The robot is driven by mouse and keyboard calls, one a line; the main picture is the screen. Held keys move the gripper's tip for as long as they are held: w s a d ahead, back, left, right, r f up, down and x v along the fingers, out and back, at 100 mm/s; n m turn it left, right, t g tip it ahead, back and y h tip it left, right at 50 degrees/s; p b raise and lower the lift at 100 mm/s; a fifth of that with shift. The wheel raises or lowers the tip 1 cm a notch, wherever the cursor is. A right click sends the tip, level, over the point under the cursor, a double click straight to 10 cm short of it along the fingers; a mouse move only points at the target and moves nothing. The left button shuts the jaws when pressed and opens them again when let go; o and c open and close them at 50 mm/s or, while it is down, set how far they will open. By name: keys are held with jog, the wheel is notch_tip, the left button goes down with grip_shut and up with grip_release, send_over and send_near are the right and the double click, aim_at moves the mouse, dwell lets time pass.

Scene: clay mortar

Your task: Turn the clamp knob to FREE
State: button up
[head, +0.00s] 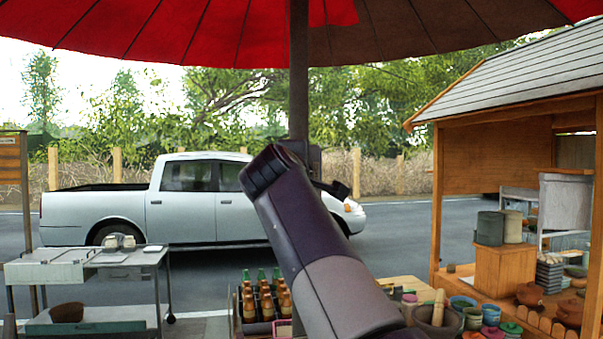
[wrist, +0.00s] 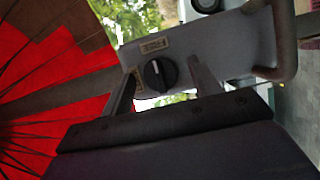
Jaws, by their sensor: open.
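The clamp knob (wrist: 160,75) is round and black with a pale pointer line, which points up toward the upper label in the wrist view. It sits on a grey plate (wrist: 225,45). One small label (wrist: 153,45) is above the knob and another (wrist: 138,82) is at its left; I cannot read their words. My gripper (wrist: 162,68) is open, with one finger on each side of the knob and a visible gap to each. In the head view my arm rises before the umbrella pole (head: 298,90), and the knob cannot be made out there.
A red umbrella (head: 200,30) spreads overhead. A bent metal handle (wrist: 285,50) sticks out at the plate's right. Below are a crate of bottles (head: 262,305), a steel cart (head: 90,265) at left and a wooden stall (head: 510,190) at right. A pickup truck (head: 185,205) stands behind.

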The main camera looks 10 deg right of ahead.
jog(key=b+v, duration=0.3)
jog(key=v, duration=0.7)
jog(key=shift+s, duration=0.35)
jog(key=shift+w, duration=0.1)
jog(key=p+x, duration=0.3)
jog(key=x, duration=0.7)
jog(key=shift+w, duration=0.35)
